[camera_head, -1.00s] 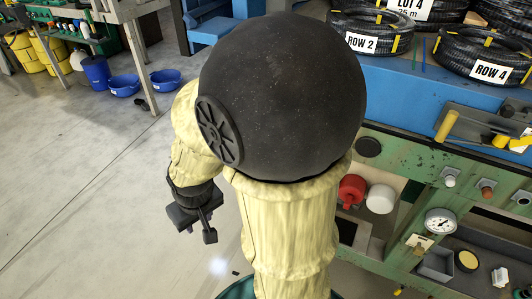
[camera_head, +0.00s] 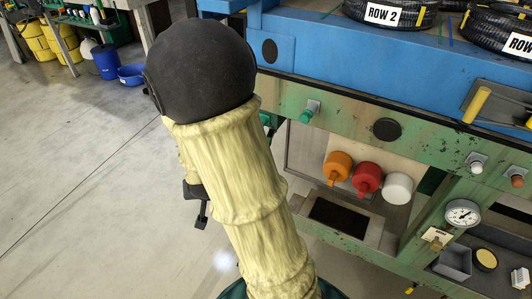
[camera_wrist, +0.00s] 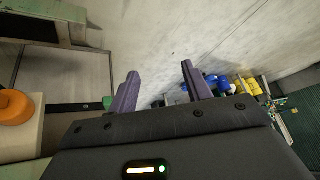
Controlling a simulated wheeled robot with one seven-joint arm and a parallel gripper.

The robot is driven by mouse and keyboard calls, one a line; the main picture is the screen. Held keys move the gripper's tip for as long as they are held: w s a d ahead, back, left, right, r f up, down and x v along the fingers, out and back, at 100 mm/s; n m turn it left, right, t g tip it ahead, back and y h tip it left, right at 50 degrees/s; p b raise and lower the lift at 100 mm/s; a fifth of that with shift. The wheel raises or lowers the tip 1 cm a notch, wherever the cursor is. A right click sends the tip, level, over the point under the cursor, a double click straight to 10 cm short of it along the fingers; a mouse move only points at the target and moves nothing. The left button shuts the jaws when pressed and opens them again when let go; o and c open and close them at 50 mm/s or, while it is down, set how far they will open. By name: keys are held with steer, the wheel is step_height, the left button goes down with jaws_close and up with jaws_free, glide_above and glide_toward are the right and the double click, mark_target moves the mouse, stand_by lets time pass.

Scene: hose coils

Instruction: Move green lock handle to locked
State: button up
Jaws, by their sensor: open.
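A small green handle (camera_head: 308,112) with a pale mount sits on the green front panel of the bench, below the blue top, in the head view. It is most likely the green lock handle, and its lock position cannot be read. My gripper (camera_head: 201,206) hangs left of the bench front, largely hidden by my arm. In the wrist view my gripper (camera_wrist: 160,70) is open, with nothing between its two purple fingers. A small green piece (camera_wrist: 107,102) shows left of the fingers there; I cannot tell whether it is the same handle.
Orange (camera_head: 338,167), red (camera_head: 368,178) and white (camera_head: 398,188) round knobs sit in the bench's open bay. A gauge (camera_head: 463,214) is at right. Hose coils (camera_head: 390,12) lie on the blue top. The floor left of my arm is clear.

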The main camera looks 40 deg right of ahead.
steer(key=w+d+f+m+t+h+b, duration=0.25)
steer(key=d+f+h+b, duration=0.25)
steer(key=d+f, duration=0.3)
steer(key=d+m+t+h+b, duration=0.1)
steer(key=d+m+h+b, duration=0.2)
steer(key=d+h+b, duration=0.2)
steer(key=d+h, duration=0.2)
steer(key=h, duration=0.1)
steer(key=shift+s+d+r+b, duration=0.2)
steer(key=shift+s+b, duration=0.1)
steer(key=shift+s, duration=0.05)
steer(key=x, duration=1.7)
steer(key=shift+w+d+r+p, duration=0.15)
steer(key=shift+w+r+p, duration=0.1)
steer(key=shift+w+p, duration=0.1)
steer(key=shift+c, duration=0.2)
jaws_close()
